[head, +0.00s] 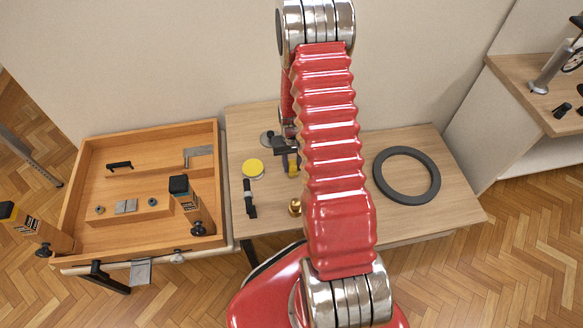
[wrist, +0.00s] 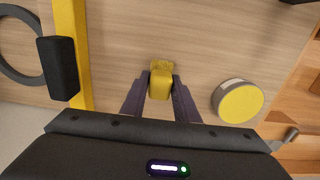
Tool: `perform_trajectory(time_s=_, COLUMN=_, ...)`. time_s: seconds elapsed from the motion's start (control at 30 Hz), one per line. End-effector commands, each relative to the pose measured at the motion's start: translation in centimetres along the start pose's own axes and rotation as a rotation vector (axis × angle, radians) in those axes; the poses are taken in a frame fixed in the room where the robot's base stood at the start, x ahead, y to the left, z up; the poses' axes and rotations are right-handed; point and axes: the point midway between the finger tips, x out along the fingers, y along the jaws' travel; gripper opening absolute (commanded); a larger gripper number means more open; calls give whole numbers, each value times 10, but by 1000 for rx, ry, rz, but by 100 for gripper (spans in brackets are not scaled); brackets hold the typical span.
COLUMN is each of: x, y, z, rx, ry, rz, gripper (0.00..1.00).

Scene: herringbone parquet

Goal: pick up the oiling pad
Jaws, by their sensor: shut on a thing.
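The oiling pad (wrist: 161,84) appears to be the small yellow block between my fingertips in the wrist view. My gripper (wrist: 160,88) is shut on it, with one dark finger on each side. In the head view my gripper (head: 289,160) is low over the wooden table, left of my red arm, and a bit of yellow shows at its tip. Whether the pad touches the table I cannot tell. A round yellow-topped tin (wrist: 240,102) stands apart from it, right of the fingers; it also shows in the head view (head: 253,169).
On the table (head: 440,150) lie a dark ring (head: 407,175), a black-handled tool (head: 249,198) and a brass piece (head: 295,207). A yellow bar with a black block (wrist: 58,68) is left of my fingers in the wrist view. A wooden workbench tray (head: 90,190) stands at left.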

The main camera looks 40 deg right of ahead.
Motion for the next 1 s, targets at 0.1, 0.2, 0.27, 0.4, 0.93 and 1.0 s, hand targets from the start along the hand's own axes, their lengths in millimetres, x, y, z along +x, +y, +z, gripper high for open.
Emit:
perform_trajectory(time_s=0.1, x=0, y=0, z=0, rx=0, ry=0, rz=0, gripper=5)
perform_trajectory(time_s=0.2, x=-1, y=0, z=0, rx=0, ry=0, rz=0, gripper=5)
perform_trajectory(time_s=0.27, x=-2, y=0, z=0, rx=0, ry=1, rz=0, gripper=5)
perform_trajectory(time_s=0.4, x=-10, y=0, z=0, rx=0, ry=1, rz=0, gripper=5)
perform_trajectory(time_s=0.93, x=-84, y=0, z=-1, rx=0, ry=2, rz=0, gripper=5)
perform_trajectory(time_s=1.0, x=-91, y=0, z=-1, rx=0, ry=3, rz=0, gripper=5)
